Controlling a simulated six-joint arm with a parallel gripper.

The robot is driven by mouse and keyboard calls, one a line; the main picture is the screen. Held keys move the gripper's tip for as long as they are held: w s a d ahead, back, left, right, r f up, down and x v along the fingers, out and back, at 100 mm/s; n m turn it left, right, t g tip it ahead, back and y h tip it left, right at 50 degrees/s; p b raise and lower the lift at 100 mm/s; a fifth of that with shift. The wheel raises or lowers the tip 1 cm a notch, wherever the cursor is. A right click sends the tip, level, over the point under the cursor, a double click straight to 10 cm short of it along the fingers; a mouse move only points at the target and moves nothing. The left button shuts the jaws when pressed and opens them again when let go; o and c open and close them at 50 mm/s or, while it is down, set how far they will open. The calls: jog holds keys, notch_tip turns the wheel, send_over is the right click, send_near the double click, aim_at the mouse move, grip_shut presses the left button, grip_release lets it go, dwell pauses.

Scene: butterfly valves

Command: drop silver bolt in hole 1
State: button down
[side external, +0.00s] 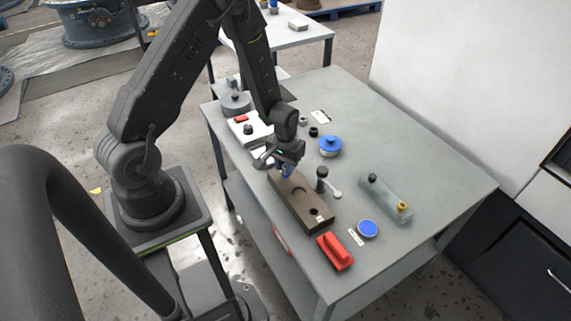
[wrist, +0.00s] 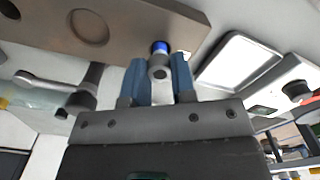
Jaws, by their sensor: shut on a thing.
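My gripper (side external: 286,172) is above the far left end of a brown block (side external: 290,205) on the grey table. In the wrist view, its two blue fingers (wrist: 160,78) are shut on a small silver bolt (wrist: 159,66), whose round end with a dark centre faces the camera. A blue band (wrist: 160,47) shows just beyond the bolt, against the block's edge; I cannot tell whether the bolt touches the block. The block has a shallow round recess (wrist: 90,27) and a dark hole (side external: 315,211) near its other end, beside a small white label. Any hole under the gripper is hidden.
A dark upright post with a silver lever (side external: 322,180) stands close right of the block. A red part (side external: 335,252), a blue disc (side external: 368,229), a blue-topped part (side external: 330,146) and a glassy cylinder (side external: 385,197) lie around. A white tray (wrist: 239,60) is beside the block.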

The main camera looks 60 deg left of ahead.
jog(key=shift+f, duration=0.4)
jog(key=shift+f, duration=0.15)
jog(key=shift+f, duration=0.35)
dwell(0.5)
jog(key=shift+c, duration=2.4)
grip_release()
jog(key=shift+r, duration=3.75)
